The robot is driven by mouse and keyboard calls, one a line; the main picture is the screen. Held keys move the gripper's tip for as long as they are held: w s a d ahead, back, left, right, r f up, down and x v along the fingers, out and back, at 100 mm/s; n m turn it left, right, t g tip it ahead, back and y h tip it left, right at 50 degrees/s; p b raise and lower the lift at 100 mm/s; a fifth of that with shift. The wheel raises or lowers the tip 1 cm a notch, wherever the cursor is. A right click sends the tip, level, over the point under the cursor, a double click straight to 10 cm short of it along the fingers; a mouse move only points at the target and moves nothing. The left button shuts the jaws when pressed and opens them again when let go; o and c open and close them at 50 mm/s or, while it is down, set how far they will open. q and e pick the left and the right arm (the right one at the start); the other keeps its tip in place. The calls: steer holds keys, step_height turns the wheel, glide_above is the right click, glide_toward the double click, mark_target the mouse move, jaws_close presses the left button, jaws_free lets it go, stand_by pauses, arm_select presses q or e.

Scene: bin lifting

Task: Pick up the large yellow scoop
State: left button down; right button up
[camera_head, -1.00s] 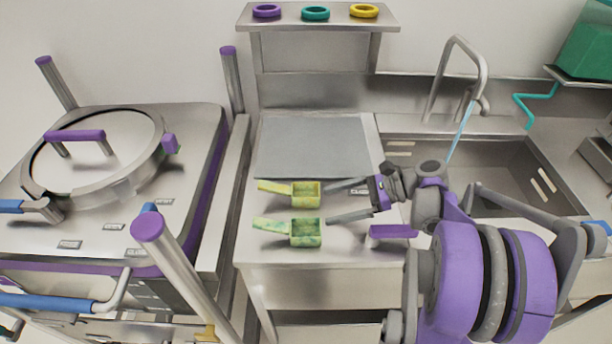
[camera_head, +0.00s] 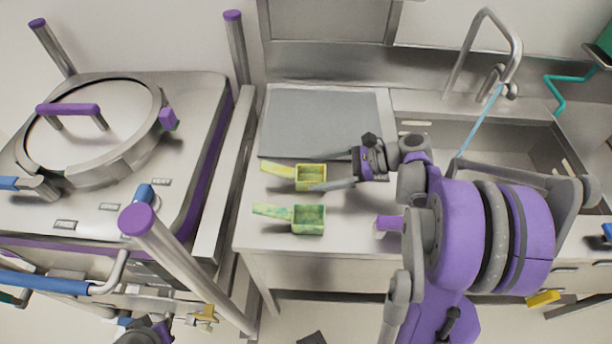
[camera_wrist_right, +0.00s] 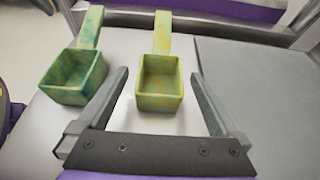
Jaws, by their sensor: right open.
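A yellow scoop (camera_head: 311,178) lies on the steel counter, its square cup at the right and its handle pointing left. A greener yellow-green scoop (camera_head: 308,220) lies nearer to me, parallel to it. The two look close in size. My right gripper (camera_head: 318,177) is open and low at the yellow scoop's cup. In the right wrist view, the yellow scoop (camera_wrist_right: 159,84) sits between the spread fingers (camera_wrist_right: 159,76), with a gap on both sides. The greener scoop (camera_wrist_right: 74,78) lies outside the left finger there.
A grey board (camera_head: 325,120) lies behind the scoops. A sink (camera_head: 490,150) with a faucet is at the right. A lidded kettle (camera_head: 95,130) and a purple-capped post (camera_head: 140,220) stand at the left. The counter's front edge is close to the greener scoop.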

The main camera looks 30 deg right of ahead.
mark_target(306, 175)
steer(key=x, duration=0.4)
steer(key=shift+a+f, duration=0.1)
steer(key=shift+f, duration=0.05)
steer(key=c, duration=1.4)
